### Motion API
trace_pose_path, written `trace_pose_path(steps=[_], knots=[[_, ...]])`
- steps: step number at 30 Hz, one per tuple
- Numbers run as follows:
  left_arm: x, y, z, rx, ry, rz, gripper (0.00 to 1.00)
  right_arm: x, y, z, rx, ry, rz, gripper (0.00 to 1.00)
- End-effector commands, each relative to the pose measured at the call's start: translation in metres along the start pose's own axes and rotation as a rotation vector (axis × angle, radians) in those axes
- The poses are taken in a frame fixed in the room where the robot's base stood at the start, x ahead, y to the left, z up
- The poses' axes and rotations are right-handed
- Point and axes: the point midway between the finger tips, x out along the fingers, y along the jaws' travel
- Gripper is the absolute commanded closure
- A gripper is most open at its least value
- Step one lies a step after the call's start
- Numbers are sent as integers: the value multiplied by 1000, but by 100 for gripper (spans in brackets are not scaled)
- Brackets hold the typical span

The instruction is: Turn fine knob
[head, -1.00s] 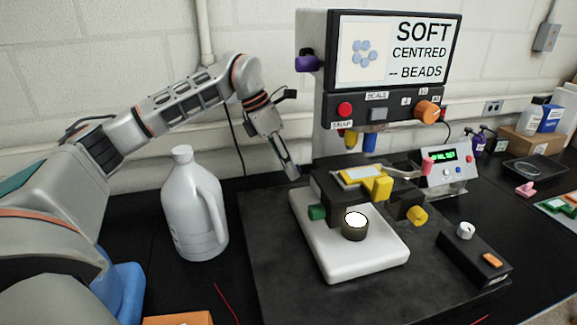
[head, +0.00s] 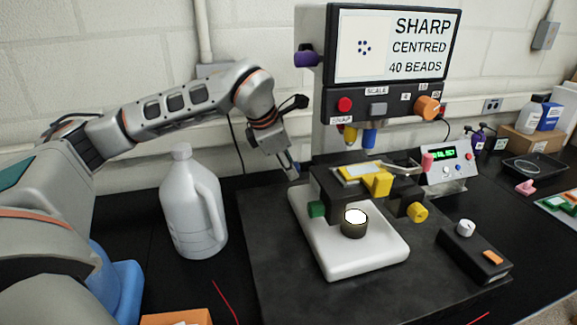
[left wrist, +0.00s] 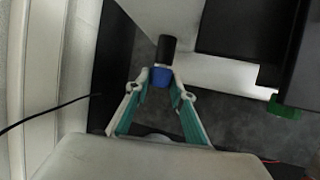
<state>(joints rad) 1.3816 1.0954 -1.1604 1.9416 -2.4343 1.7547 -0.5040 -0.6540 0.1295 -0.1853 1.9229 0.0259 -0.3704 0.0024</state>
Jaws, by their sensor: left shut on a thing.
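The microscope has a white base (head: 375,262) and a dark stage (head: 340,205), with a green knob (head: 317,209) on its left and a yellow knob (head: 417,212) on its right. Its screen (head: 397,46) reads "SHARP CENTRED 40 BEADS". My left gripper (head: 294,174) reaches behind the left side of the stage. In the left wrist view, its fingers (left wrist: 160,82) are shut on a blue knob (left wrist: 158,76) with a black cylinder (left wrist: 166,50) beyond it. That knob is hidden in the head view. My right gripper does not show.
A white jug (head: 190,215) stands left of the microscope, close below my left arm. A black control box (head: 474,254) and a small display unit (head: 449,168) stand at the right. A black tray (head: 535,168) lies farther right. A cable (left wrist: 50,112) hangs along the wall.

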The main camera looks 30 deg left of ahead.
Motion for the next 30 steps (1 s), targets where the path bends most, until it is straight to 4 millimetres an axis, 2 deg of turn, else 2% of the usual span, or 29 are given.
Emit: trace_pose_path(steps=[14, 15, 16, 26, 30], knots=[[0, 0, 0, 5, 2, 16, 98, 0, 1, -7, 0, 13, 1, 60], [0, 0, 0, 5, 2, 16, 69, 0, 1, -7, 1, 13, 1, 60], [0, 0, 0, 5, 2, 16, 61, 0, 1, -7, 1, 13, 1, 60], [0, 0, 0, 6, 1, 16, 60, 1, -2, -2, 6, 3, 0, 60], [-8, 0, 0, 6, 0, 17, 60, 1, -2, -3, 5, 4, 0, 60]])
